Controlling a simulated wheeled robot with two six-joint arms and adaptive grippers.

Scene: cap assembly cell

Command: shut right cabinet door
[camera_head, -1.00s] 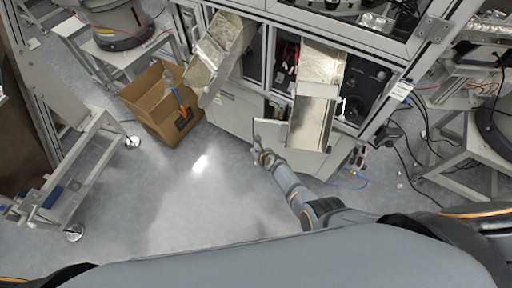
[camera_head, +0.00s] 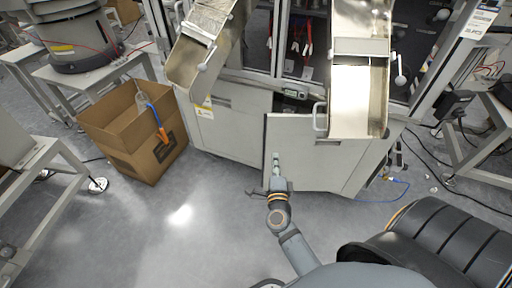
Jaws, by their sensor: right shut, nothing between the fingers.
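The right cabinet door (camera_head: 312,165) is a light grey panel low on the machine's front, below the right metal chute. It stands ajar, with its left edge out from the cabinet and a dark gap above its top edge. My right gripper (camera_head: 276,158) is shut and empty. Its fingertips overlap the door's front face near the left edge; whether they touch it I cannot tell. The left cabinet door (camera_head: 228,128) beside it looks flush with the front. My left gripper is not in view.
Two metal chutes, left (camera_head: 186,60) and right (camera_head: 357,98), jut out above the doors. An open cardboard box (camera_head: 155,160) with an orange-and-blue tool stands at left. Cables lie on the floor at right. The floor in front of the box and door is clear.

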